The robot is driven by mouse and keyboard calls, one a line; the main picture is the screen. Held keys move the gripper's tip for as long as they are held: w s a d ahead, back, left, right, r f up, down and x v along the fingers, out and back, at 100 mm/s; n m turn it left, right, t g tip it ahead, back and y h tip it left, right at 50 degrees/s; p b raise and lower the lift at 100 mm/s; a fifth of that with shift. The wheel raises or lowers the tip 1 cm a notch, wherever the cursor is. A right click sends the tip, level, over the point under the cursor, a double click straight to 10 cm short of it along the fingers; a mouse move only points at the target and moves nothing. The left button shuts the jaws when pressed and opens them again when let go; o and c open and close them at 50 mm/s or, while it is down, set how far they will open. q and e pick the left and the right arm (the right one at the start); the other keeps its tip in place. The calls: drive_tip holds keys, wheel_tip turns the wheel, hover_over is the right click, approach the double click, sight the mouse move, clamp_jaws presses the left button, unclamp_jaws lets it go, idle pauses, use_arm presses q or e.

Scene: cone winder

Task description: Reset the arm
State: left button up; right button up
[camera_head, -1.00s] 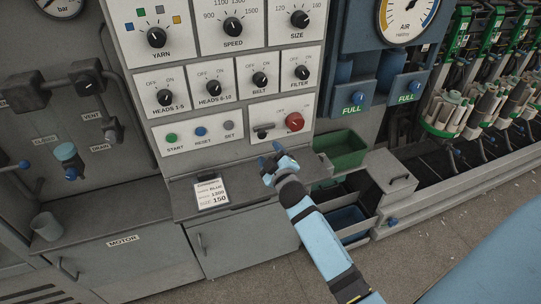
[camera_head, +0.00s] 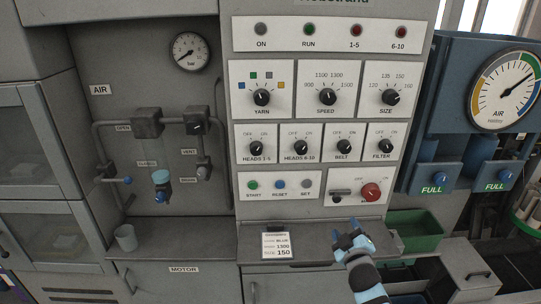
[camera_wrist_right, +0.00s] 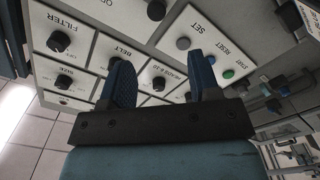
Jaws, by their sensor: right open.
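My right gripper (camera_head: 354,238) is open and empty in the head view, in front of the ledge below the control panel. It is below the red rotary switch (camera_head: 371,192) and apart from it. In the right wrist view its two blue fingers (camera_wrist_right: 160,85) stand apart with nothing between them, facing the panel. The panel (camera_head: 315,112) carries several black knobs and START, RESET and SET buttons. The blue RESET button (camera_head: 280,184) also shows in the right wrist view (camera_wrist_right: 211,60). My left gripper is not in view.
An order card (camera_head: 277,246) lies on the ledge left of my right gripper. A grey cup (camera_head: 126,238) stands on the left ledge. A green bin (camera_head: 416,231) is to the right.

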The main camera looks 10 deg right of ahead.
drive_tip(key=s+a+f+m+g+y, duration=0.1)
drive_tip(key=s+a+f+g+y, duration=0.1)
drive_tip(key=s+a+f, duration=0.3)
drive_tip(key=s+a+f+m+g+y, duration=0.1)
drive_tip(key=s+a+f, duration=0.5)
drive_tip(key=s, duration=0.8)
drive_tip(key=s+a+f+m+g+y, duration=0.1)
drive_tip(key=s+a+f+g+y, duration=0.2)
drive_tip(key=s, duration=0.7)
wheel_tip(320, 180, down, 3)
drive_tip(key=shift+a+r+m+g+y, duration=0.15)
drive_tip(key=shift+a+m+g+y, duration=0.25)
drive_tip(key=shift+a, duration=0.85)
